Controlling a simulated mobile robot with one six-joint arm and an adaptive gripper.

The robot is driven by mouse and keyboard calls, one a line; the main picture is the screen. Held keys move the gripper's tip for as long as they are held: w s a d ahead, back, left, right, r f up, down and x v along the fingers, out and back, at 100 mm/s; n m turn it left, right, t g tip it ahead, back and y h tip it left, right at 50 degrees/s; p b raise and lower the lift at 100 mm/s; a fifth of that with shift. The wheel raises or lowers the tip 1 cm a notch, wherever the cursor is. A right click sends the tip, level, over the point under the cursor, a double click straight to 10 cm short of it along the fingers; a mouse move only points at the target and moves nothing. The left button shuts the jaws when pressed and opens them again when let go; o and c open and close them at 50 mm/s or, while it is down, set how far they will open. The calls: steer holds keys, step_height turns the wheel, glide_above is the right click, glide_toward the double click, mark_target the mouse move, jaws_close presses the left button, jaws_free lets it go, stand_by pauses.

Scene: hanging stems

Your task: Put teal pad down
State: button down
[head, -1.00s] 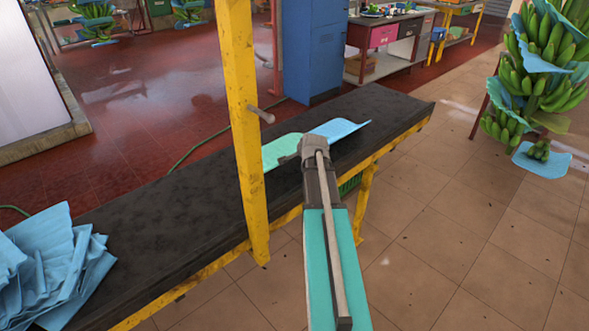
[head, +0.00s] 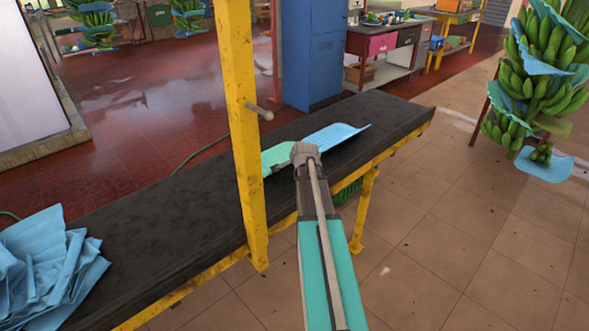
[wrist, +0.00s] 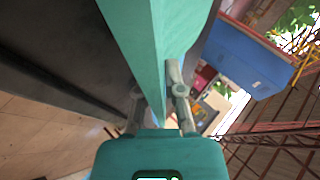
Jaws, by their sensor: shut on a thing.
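The teal pad (head: 276,158) shows in the head view just left of my gripper (head: 300,158), over the dark bench top (head: 170,225). In the wrist view the teal pad (wrist: 145,45) stands edge-on as a tall sheet between the fingers of my gripper (wrist: 157,92), which is shut on it. My wrist hides part of the pad and the fingertips in the head view. I cannot tell whether the pad's lower edge touches the bench. A light blue pad (head: 338,134) shows on the bench right of my gripper.
A yellow post (head: 247,130) with a short grey peg (head: 262,113) rises left of my arm. A heap of blue sheets (head: 45,265) lies at the bench's near left end. The bench between heap and post is bare. Bananas (head: 540,80) hang at right.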

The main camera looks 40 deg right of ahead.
steer(key=shift+f+b, duration=1.25)
steer(key=shift+f, duration=0.3)
steer(key=c, duration=0.8)
jaws_free()
steer(key=shift+o, duration=0.2)
steer(key=shift+p+v, duration=0.65)
steer(key=shift+v, duration=0.25)
steer(key=p+v, duration=0.6)
steer(key=v, duration=0.4)
steer(key=shift+r, duration=0.15)
